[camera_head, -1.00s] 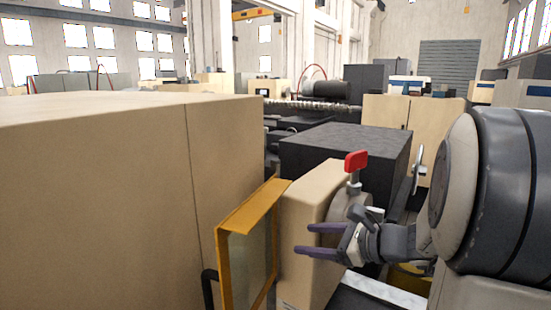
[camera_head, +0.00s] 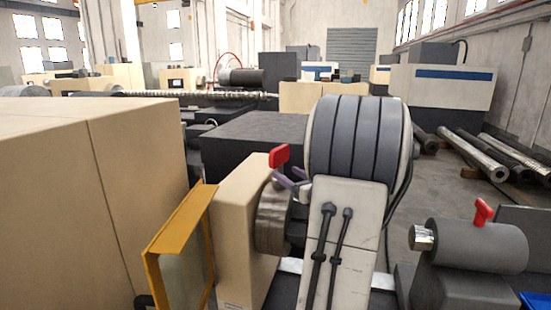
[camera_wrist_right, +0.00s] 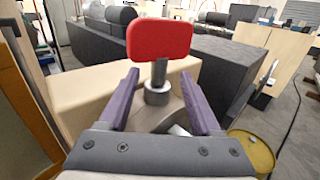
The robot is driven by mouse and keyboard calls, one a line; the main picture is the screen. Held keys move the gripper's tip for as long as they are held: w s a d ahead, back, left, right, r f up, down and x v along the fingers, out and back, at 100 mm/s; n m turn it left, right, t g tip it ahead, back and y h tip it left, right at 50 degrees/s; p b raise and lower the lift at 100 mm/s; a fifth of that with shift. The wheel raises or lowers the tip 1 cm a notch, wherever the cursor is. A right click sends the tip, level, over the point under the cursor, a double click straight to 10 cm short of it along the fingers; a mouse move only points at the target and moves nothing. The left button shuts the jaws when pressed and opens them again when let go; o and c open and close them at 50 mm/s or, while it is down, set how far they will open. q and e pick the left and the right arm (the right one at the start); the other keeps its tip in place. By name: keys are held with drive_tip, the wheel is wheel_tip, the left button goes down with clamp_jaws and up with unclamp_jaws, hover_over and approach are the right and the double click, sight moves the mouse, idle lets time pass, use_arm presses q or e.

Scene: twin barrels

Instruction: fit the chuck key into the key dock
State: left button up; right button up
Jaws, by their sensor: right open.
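The chuck key (camera_head: 279,156) has a red handle and stands upright at the grey chuck (camera_head: 270,218) on the beige headstock. In the right wrist view, its red handle (camera_wrist_right: 160,40) and metal shank show ahead, between the lines of my two purple fingers. My right gripper (camera_head: 292,182) is open just below and right of the red handle; it also shows in the wrist view (camera_wrist_right: 159,76). Clear gaps show between the fingers and the shank. My left gripper is out of view. I cannot make out the key dock for certain.
An orange-framed guard (camera_head: 180,235) stands left of the headstock, beside a large beige cabinet (camera_head: 70,190). A grey tailstock (camera_head: 470,250) with a red lever (camera_head: 483,212) is at the right. A yellow drum (camera_wrist_right: 250,152) is low right in the wrist view. Metal bars (camera_head: 472,155) lie on the floor.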

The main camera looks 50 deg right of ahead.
sight(282, 170)
drive_tip(key=p+x, duration=0.2)
drive_tip(key=x, duration=0.1)
drive_tip(key=shift+w+d, duration=0.15)
drive_tip(key=shift+w, duration=0.2)
drive_tip(key=shift+w+f+p, duration=0.1)
drive_tip(key=shift+w+p, duration=0.2)
drive_tip(key=shift+w, duration=0.2)
clamp_jaws()
drive_tip(key=shift+d, duration=0.1)
